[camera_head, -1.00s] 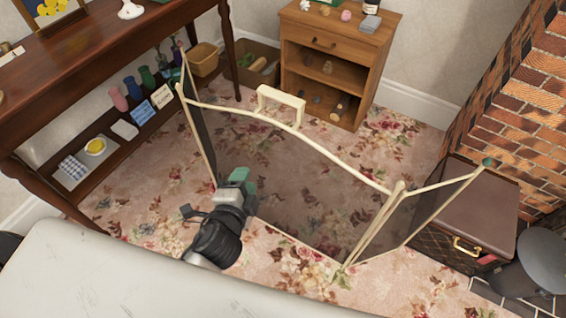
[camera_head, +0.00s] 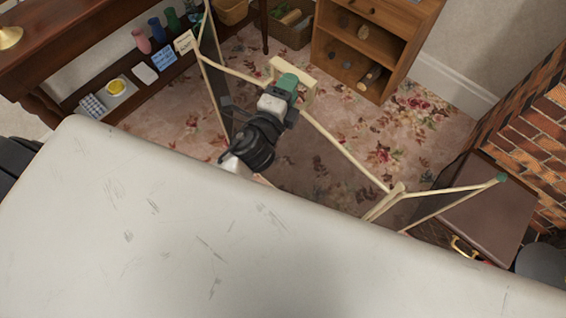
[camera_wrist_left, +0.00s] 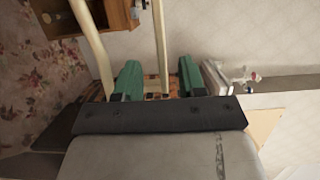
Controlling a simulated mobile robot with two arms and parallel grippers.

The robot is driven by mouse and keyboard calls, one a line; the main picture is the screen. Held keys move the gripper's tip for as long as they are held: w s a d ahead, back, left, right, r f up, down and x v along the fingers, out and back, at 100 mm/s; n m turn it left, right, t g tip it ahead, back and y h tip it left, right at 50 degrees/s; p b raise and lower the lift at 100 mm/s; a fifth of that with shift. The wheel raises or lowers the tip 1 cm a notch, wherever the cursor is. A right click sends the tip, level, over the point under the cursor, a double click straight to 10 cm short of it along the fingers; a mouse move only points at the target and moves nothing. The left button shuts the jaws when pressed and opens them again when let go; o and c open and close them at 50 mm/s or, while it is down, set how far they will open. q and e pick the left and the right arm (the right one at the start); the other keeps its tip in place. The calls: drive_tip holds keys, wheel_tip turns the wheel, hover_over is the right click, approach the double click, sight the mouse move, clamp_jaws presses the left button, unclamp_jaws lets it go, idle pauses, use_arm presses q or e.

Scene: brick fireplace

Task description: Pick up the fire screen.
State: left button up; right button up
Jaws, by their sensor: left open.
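The fire screen (camera_head: 345,153) stands on the floral carpet, with a cream frame, dark mesh and angled side panels. Its lower part is largely hidden in the head view. My left gripper (camera_head: 288,83) is at the cream handle (camera_head: 308,92) on the screen's top rail and covers part of it. In the left wrist view the green fingers (camera_wrist_left: 160,78) are apart. The handle bar (camera_wrist_left: 160,40) runs into the gap between them. I cannot tell whether either finger touches it. The top rail (camera_wrist_left: 92,40) passes left of the fingers. My right gripper is not in view.
A wooden cabinet (camera_head: 318,40) stands behind the screen. A dark wooden table (camera_head: 95,42) with a loaded lower shelf is at left. A brown case (camera_head: 487,215) sits beyond the right panel, by the brick fireplace (camera_head: 548,125). Open carpet lies behind the screen.

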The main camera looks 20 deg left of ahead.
use_arm(q)
drive_tip(key=w, duration=0.4)
drive_tip(key=shift+w+d, duration=0.15)
drive_tip(key=shift+d, duration=0.05)
clamp_jaws()
idle(1.1)
drive_tip(key=shift+r, duration=0.25)
